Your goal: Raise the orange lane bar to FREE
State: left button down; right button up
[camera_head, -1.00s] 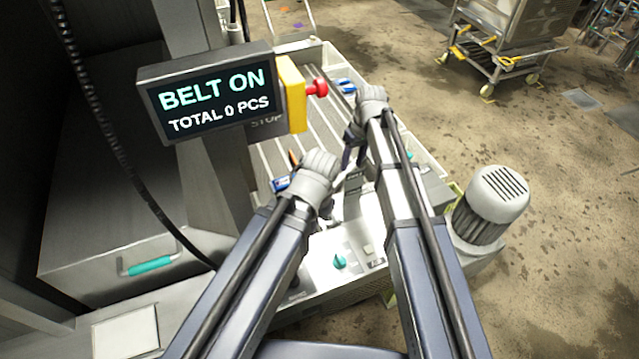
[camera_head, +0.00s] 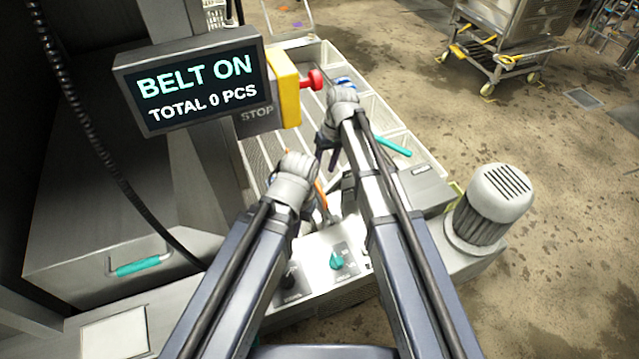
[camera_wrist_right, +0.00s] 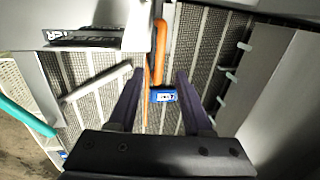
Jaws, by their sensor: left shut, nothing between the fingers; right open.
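The orange lane bar (camera_wrist_right: 160,45) runs down from the top middle in the right wrist view, with a thinner orange length continuing between my open fingers. In the head view only a small orange part (camera_head: 320,190) shows beside my left gripper. My right gripper (camera_wrist_right: 155,73) is open; its fingers lie on either side of the bar's line, and I cannot tell whether they touch it. In the head view my right gripper (camera_head: 328,152) points down over the lanes. My left gripper (camera_head: 293,182) is shut and empty, lower and to the left; its fingertips are mostly hidden.
A blue labelled piece (camera_wrist_right: 163,96) lies on the mesh lane. A teal bar (camera_head: 393,146) stands right of my right arm. A teal knob (camera_head: 337,262) and motor (camera_head: 490,205) are nearer.

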aim_at(319, 186)
pick_arm(q)
notch_tip(319, 186, down, 7)
jog(key=b, duration=0.6)
jog(key=shift+r, duration=0.15)
pick_arm(e)
jog(key=f, duration=0.4)
jog(key=a+f, duration=0.1)
jog(key=f, duration=0.1)
jog(key=shift+s+f, duration=0.25)
jog(key=shift+f, duration=0.1)
pick_arm(q)
jog(key=shift+r, duration=0.1)
pick_arm(e)
jog(key=shift+r, duration=0.1)
grip_shut()
